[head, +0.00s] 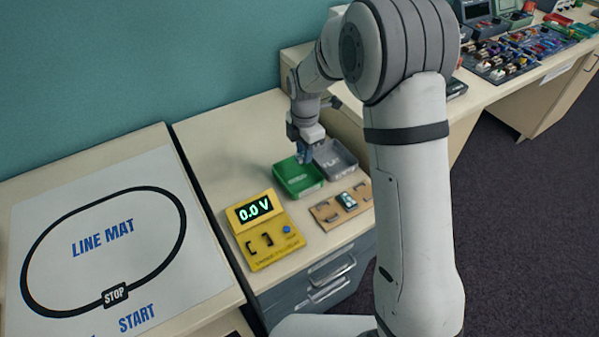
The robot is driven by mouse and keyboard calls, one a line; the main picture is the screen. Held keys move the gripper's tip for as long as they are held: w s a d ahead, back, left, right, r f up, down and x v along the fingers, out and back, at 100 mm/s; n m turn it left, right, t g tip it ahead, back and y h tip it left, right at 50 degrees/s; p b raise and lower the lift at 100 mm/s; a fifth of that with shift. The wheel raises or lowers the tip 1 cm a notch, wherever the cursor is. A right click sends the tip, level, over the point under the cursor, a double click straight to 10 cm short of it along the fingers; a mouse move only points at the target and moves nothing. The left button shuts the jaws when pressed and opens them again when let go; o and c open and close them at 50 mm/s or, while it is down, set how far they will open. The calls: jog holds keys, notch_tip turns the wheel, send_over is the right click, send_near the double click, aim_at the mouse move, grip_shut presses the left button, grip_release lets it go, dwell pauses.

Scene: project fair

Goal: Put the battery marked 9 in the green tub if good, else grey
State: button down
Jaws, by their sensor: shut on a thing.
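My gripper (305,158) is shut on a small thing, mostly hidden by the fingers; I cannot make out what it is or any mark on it. It is over the right part of the green tub (287,182), near the side shared with the grey tub (345,171). I cannot tell how high it is above the rim.
The line mat (110,240) lies on the table at left. Drawers (325,280) stand under the tester's counter. A back-right bench holds several coloured parts (510,55) and devices. My arm hides the counter's right side. A wall stands behind.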

jog(key=shift+f+b, duration=1.7)
jog(key=shift+f, duration=1.05)
jog(key=c, duration=1.1)
grip_release()
jog(key=shift+r, duration=0.1)
notch_tip(320, 180, up, 8)
jog(key=shift+f, duration=0.15)
